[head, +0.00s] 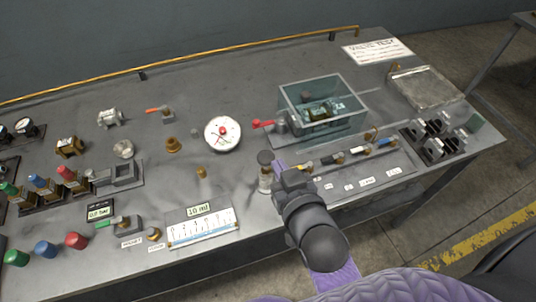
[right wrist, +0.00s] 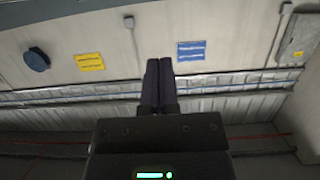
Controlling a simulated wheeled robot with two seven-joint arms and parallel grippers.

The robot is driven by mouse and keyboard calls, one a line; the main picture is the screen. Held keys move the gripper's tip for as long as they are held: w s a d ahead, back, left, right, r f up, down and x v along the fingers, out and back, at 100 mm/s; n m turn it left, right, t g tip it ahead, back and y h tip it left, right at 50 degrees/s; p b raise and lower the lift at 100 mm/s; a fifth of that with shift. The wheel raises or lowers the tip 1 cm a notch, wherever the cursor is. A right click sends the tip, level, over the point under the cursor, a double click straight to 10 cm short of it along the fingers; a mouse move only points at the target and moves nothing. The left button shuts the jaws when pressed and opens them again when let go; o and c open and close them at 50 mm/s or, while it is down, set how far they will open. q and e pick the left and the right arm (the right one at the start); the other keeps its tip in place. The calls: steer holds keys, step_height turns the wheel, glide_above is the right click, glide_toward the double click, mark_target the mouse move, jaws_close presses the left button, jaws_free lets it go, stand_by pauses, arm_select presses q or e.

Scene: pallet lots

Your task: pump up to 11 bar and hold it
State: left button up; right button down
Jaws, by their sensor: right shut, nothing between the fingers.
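A round white dial (head: 222,133) with a red centre lies on the bench; its reading is too small to make out. Right of it, a red lever (head: 262,124) sits by a clear-walled box (head: 322,105) with a green part inside. A black-capped metal post (head: 265,172), possibly the pump, stands beside my right arm. In the right wrist view my right gripper (right wrist: 159,75) has its two dark fingers together with nothing between them. It faces a wall, with no task object before it. In the head view my right arm covers part of the bench's front edge. My left gripper is out of view.
Coloured knobs (head: 76,240) stand at the left. A labelled row of tools (head: 357,151) and black blocks (head: 433,142) lie at the right. A pale tray (head: 426,88) is at the far right.

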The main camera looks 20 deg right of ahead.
steer(key=b, duration=0.1)
glide_above(268, 164)
steer(key=shift+w+f, duration=0.25)
steer(key=shift+f, duration=0.8)
steer(key=f+b, duration=0.1)
steer(key=f, duration=0.2)
steer(key=shift+s, duration=0.2)
steer(key=shift+f+b, duration=0.35)
steer(key=shift+f, duration=0.05)
steer(key=shift+f, duration=0.4)
step_height(268, 164, down, 3)
steer(key=shift+f+b, duration=0.1)
steer(key=shift+b, duration=0.95)
